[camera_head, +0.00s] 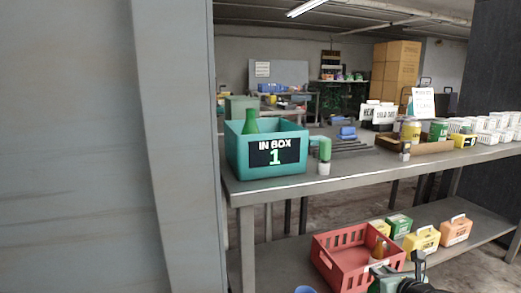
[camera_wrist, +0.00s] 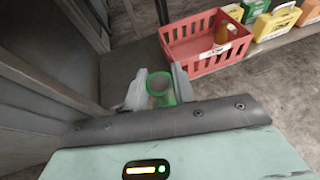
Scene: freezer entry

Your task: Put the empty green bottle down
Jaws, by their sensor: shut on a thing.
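In the wrist view my gripper (camera_wrist: 159,84) is shut on a green bottle (camera_wrist: 160,101), seen end-on as a green ring between the two fingers. Whether the bottle is empty cannot be told. Its lower part is hidden behind the gripper body. In the head view part of my arm shows at the bottom right edge. Another green bottle (camera_head: 250,121) stands in the teal box marked IN BOX 1 (camera_head: 237,158), on the left end of the metal table, with only its upper part showing.
The metal table (camera_head: 345,178) holds a green-and-white container (camera_head: 324,155) beside the box, and a brown tray (camera_head: 404,146) of jars farther right. A red crate (camera_head: 333,270) with an amber bottle (camera_head: 378,250) is on the lower shelf, near several coloured cartons (camera_head: 422,241). A grey wall (camera_head: 100,150) fills the left.

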